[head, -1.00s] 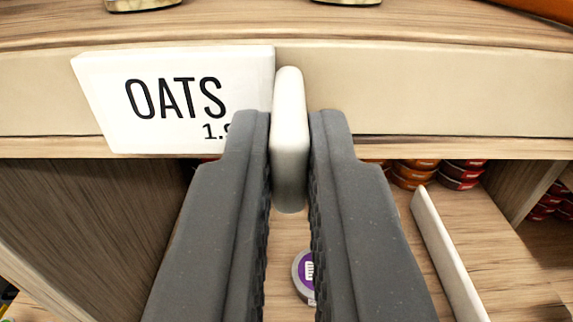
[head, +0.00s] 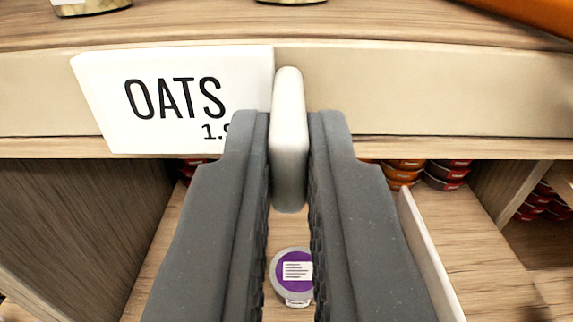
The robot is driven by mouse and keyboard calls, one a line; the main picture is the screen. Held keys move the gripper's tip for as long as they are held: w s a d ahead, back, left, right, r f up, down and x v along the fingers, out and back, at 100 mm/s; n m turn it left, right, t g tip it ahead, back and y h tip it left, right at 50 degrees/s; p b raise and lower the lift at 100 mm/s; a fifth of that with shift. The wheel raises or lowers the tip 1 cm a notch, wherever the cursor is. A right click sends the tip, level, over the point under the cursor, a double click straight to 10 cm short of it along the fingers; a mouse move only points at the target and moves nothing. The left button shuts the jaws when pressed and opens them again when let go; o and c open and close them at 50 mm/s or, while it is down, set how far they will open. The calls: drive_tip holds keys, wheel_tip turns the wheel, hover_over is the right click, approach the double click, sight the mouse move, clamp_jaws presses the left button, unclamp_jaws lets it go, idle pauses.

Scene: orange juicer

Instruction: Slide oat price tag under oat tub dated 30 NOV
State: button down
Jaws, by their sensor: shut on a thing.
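The white oat price tag (head: 172,100) reads "OATS" with part of a price, "1.", the rest hidden behind my left finger. My gripper (head: 289,150) is shut on the tag's rounded white grip (head: 289,125), which stands between the two dark fingers. The tag is in front of the pale shelf edge. Below, between the fingers, a round tub with a purple lid and a white label (head: 296,270) sits on the lower shelf. The label is too small to read, so I cannot tell its date or whether it is oats.
The shelf edge (head: 440,90) runs across the view. Bases of jars (head: 90,6) stand on the upper shelf, and an orange object (head: 530,15) is at top right. Stacked tins (head: 447,172) sit deep in the lower shelf. A thin white divider (head: 432,255) stands right of my fingers.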

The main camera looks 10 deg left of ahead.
drive_tip(key=shift+d, duration=0.35)
drive_tip(key=shift+w+d+f+p, duration=0.1)
drive_tip(key=shift+w+d+p, duration=0.15)
drive_tip(key=shift+d, duration=0.55)
drive_tip(key=shift+w+d+p, duration=0.15)
drive_tip(key=shift+d+p, duration=0.2)
drive_tip(key=shift+d, duration=0.4)
drive_tip(key=shift+w+d, duration=0.1)
drive_tip(key=shift+d, duration=0.15)
drive_tip(key=c, duration=1.5)
unclamp_jaws()
drive_tip(key=shift+s, duration=0.3)
